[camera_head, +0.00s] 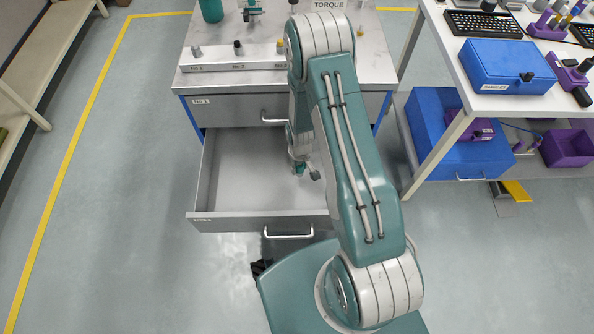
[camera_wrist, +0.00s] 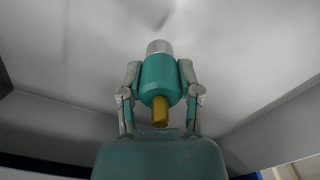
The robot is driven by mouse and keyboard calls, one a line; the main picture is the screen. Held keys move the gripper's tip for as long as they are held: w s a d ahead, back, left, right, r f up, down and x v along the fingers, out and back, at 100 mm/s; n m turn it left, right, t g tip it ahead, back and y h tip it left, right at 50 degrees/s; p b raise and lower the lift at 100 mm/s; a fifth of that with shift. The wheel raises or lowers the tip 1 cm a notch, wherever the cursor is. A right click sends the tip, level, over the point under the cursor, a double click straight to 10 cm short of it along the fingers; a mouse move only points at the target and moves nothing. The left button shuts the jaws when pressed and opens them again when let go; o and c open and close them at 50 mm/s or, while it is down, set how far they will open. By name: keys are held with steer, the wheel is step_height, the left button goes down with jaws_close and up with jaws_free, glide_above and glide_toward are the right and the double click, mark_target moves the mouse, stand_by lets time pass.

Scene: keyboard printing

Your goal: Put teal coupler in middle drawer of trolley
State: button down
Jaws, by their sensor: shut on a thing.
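The teal coupler (camera_wrist: 160,76) is a teal cylinder with a silver cap at one end and a brass-yellow stub at the other. My gripper (camera_wrist: 160,68) is shut on its sides, one finger on each side, in the wrist view. In the head view my gripper (camera_head: 304,172) is over the right part of the open drawer (camera_head: 245,170), inside its outline. This drawer is pulled out below the closed top drawer of the trolley (camera_head: 180,82). Its grey floor looks empty where it shows. My arm hides its right side. I cannot tell whether the coupler touches the floor.
The trolley top holds a numbered rack (camera_head: 225,60), a teal cylinder (camera_head: 211,9) and a torque sign (camera_head: 328,4). A white bench at right carries a blue case (camera_head: 505,65) and keyboards, with a blue bin (camera_head: 455,150) below. The floor at left is clear.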

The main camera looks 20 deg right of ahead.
steer(key=shift+w+a+f, duration=0.15)
steer(key=shift+w+f, duration=0.1)
steer(key=shift+f, duration=0.05)
steer(key=shift+w+a+f, duration=0.1)
steer(key=shift+f, duration=0.85)
steer(key=shift+w+a+f, duration=0.1)
steer(key=shift+f, duration=0.8)
steer(key=shift+c, duration=1.5)
jaws_free()
steer(key=shift+r, duration=0.1)
